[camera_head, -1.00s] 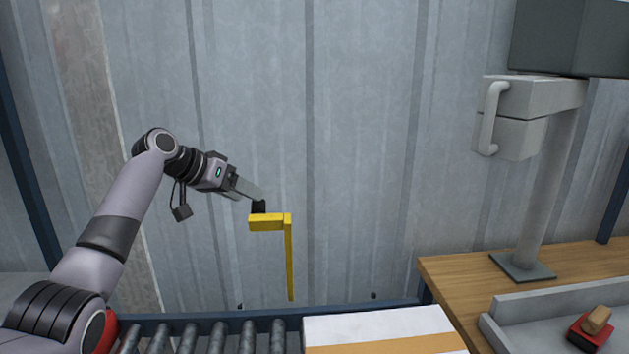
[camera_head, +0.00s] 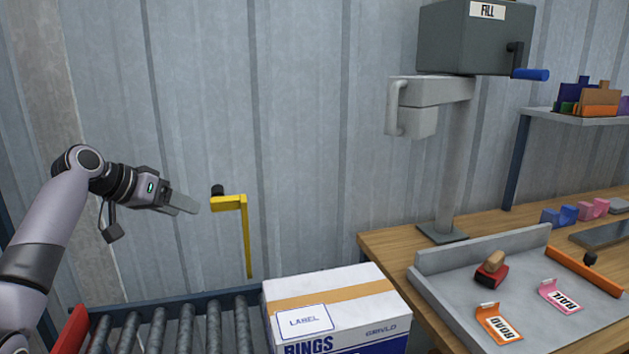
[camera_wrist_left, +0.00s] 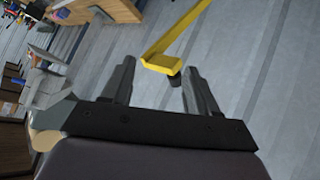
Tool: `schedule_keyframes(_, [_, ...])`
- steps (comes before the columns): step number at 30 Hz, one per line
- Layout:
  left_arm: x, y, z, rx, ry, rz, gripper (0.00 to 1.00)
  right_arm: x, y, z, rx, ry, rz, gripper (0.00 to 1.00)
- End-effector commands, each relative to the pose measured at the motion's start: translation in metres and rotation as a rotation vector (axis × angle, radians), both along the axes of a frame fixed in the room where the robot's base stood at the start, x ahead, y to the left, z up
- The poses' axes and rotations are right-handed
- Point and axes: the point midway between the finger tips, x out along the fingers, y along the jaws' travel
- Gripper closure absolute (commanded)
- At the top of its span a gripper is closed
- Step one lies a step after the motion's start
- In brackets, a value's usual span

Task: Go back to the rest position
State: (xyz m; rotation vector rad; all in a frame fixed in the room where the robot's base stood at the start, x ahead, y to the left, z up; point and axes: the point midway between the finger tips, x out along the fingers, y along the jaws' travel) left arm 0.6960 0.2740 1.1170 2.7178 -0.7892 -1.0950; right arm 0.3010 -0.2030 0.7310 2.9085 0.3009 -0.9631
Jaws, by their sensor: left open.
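My left gripper (camera_head: 190,205) is open and empty in the head view, raised above the roller conveyor. Its two fingers also show apart in the left wrist view (camera_wrist_left: 158,85). Just right of the fingertips is a yellow lever (camera_head: 246,235) with a black knob; a small gap shows between them. In the left wrist view the yellow lever (camera_wrist_left: 180,30) appears beyond the fingers, not held. My right gripper is in neither view.
A white box (camera_head: 340,290) marked RINGS sits on the conveyor rollers (camera_head: 185,325). A wooden bench (camera_head: 385,245) at right bears a grey tray (camera_head: 435,310), a red stamp (camera_head: 491,270) and a grey fill machine (camera_head: 455,160). A shelf (camera_head: 540,115) is behind.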

Motion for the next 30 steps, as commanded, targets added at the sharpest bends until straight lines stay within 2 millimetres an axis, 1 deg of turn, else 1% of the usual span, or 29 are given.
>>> schedule_keyframes(1, [-0.005, -0.005, -0.022, 0.02, 0.022, -0.005, 0.41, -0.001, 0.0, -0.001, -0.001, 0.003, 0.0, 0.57])
schedule_keyframes(5, [-0.02, -0.014, -0.068, 0.075, 0.063, -0.009, 0.41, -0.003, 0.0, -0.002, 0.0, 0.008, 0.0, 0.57])
schedule_keyframes(6, [-0.026, -0.017, -0.082, 0.093, 0.075, -0.009, 0.41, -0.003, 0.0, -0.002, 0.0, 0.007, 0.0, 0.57])
schedule_keyframes(8, [-0.036, -0.021, -0.105, 0.119, 0.096, -0.012, 0.41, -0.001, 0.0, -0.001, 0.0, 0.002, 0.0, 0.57])
schedule_keyframes(9, [-0.044, -0.024, -0.12, 0.137, 0.109, -0.013, 0.41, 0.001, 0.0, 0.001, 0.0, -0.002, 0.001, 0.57])
schedule_keyframes(11, [-0.058, -0.029, -0.143, 0.164, 0.131, -0.013, 0.41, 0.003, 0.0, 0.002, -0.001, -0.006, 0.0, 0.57])
schedule_keyframes(12, [-0.068, -0.032, -0.159, 0.182, 0.144, -0.015, 0.41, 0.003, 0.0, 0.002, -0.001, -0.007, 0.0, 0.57])
schedule_keyframes(14, [-0.085, -0.037, -0.181, 0.208, 0.163, -0.015, 0.41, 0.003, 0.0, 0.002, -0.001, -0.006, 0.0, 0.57])
schedule_keyframes(15, [-0.097, -0.039, -0.196, 0.224, 0.178, -0.014, 0.41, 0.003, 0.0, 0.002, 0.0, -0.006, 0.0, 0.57])
schedule_keyframes(17, [-0.115, -0.043, -0.215, 0.249, 0.196, -0.013, 0.41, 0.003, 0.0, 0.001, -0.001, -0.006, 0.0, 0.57])
schedule_keyframes(18, [-0.128, -0.046, -0.227, 0.263, 0.207, -0.012, 0.41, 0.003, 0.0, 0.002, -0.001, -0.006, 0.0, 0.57])
schedule_keyframes(20, [-0.148, -0.049, -0.244, 0.283, 0.225, -0.008, 0.41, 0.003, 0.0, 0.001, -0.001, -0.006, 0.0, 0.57])
schedule_keyframes(21, [-0.162, -0.051, -0.255, 0.295, 0.237, -0.005, 0.41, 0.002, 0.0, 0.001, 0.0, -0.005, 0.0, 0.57])
schedule_keyframes(23, [-0.184, -0.053, -0.269, 0.314, 0.254, 0.0, 0.41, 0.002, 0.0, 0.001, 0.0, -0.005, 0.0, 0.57])
schedule_keyframes(24, [-0.198, -0.055, -0.277, 0.325, 0.264, 0.005, 0.41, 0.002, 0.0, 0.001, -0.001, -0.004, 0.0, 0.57])
schedule_keyframes(26, [-0.22, -0.057, -0.288, 0.341, 0.279, 0.013, 0.41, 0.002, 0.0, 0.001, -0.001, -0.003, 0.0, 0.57])
schedule_keyframes(30, [-0.274, -0.059, -0.307, 0.374, 0.315, 0.039, 0.41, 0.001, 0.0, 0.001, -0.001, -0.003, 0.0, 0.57])
